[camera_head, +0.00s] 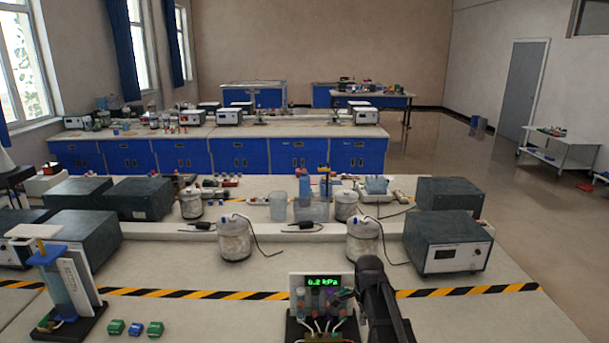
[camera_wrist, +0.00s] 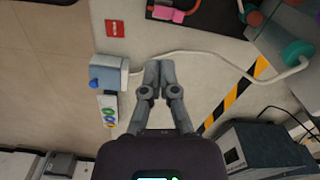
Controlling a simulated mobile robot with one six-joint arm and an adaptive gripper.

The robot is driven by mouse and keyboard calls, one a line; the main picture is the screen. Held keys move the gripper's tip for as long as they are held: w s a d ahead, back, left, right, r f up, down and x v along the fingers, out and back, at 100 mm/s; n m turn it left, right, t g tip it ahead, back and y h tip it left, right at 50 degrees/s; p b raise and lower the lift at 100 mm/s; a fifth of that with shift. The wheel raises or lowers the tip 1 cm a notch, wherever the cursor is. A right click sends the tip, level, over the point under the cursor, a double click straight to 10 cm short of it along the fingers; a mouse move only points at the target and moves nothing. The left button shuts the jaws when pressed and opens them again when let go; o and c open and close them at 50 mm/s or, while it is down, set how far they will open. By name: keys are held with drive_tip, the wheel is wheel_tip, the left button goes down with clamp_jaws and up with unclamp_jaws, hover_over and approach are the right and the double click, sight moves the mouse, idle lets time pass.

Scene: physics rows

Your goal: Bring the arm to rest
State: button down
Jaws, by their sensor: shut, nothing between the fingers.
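My gripper (camera_wrist: 158,76) is shut in the wrist view, with its two grey fingers together and nothing between them. The bench top shows behind the fingers, along with a white cable (camera_wrist: 215,58). In the head view my dark arm reaches over the near bench at lower centre, beside a pressure display (camera_head: 324,282) with green digits. It hides part of the things behind it. I cannot make out the fingertips clearly in the head view.
A light box with a blue knob (camera_wrist: 108,72) and a red plate (camera_wrist: 115,28) lie left of the fingers. A dark instrument box (camera_head: 449,240) stands right. Green and blue blocks (camera_head: 136,328) and an upright stand (camera_head: 67,290) are left. Bare bench (camera_head: 215,272) lies between.

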drive_tip(key=s+n, duration=1.2)
drive_tip(key=n, duration=0.3)
drive_tip(key=shift+s+a, duration=0.15)
drive_tip(key=shift+s, duration=0.25)
drive_tip(key=shift+w, duration=0.1)
idle(0.7)
drive_tip(key=w+m, duration=1.6)
drive_tip(key=m, duration=0.1)
drive_tip(key=shift+d+m, duration=0.2)
drive_tip(key=shift+m, duration=0.2)
drive_tip(key=shift+w+f, duration=0.1)
drive_tip(key=shift+f, duration=0.15)
wheel_tip(320, 180, down, 14)
drive_tip(key=b, duration=1.4)
drive_tip(key=shift+r, duration=0.25)
